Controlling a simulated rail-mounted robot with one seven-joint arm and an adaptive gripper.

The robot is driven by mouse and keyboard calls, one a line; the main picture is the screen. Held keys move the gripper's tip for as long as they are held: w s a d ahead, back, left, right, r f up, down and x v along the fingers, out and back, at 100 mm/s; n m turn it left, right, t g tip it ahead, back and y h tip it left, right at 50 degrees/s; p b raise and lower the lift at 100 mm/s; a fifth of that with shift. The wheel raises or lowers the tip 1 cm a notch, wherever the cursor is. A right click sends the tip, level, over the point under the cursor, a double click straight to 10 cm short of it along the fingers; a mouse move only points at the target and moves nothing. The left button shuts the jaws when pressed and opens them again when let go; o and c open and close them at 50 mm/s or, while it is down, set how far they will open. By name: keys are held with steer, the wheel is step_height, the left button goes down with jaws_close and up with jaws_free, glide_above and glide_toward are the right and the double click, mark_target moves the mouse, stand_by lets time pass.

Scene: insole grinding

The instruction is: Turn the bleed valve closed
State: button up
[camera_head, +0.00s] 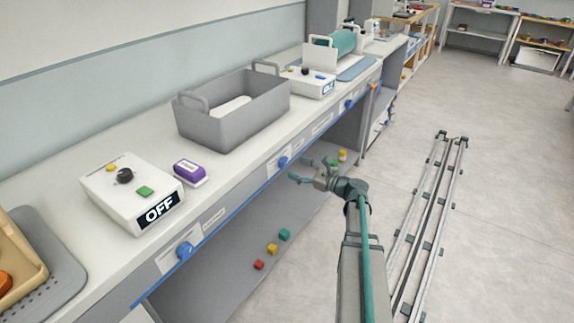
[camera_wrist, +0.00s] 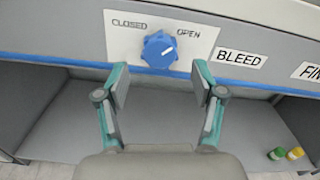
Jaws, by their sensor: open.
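The bleed valve is a blue round knob (camera_wrist: 159,50) on a white plate (camera_wrist: 122,45) marked CLOSED on the left and OPEN on the right. Its white pointer line slants up to the right, toward OPEN. A BLEED label (camera_wrist: 242,58) is right of the plate. In the head view a blue knob (camera_head: 283,162) shows on the bench front near my gripper (camera_head: 302,172). In the wrist view my gripper (camera_wrist: 160,83) is open and empty, its fingers spread either side of the knob's line and apart from it.
A blue strip (camera_wrist: 70,62) runs along the panel's lower edge. Other blue knobs (camera_head: 185,251) (camera_head: 349,104) sit along the bench front. A grey bin (camera_head: 215,128) and a white OFF box (camera_head: 130,190) stand on top. Small coloured blocks (camera_head: 272,249) lie on the lower shelf.

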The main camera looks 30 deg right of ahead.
mark_target(286, 164)
steer(key=shift+x, duration=2.6)
steer(key=shift+c, duration=0.3)
steer(key=c, duration=1.1)
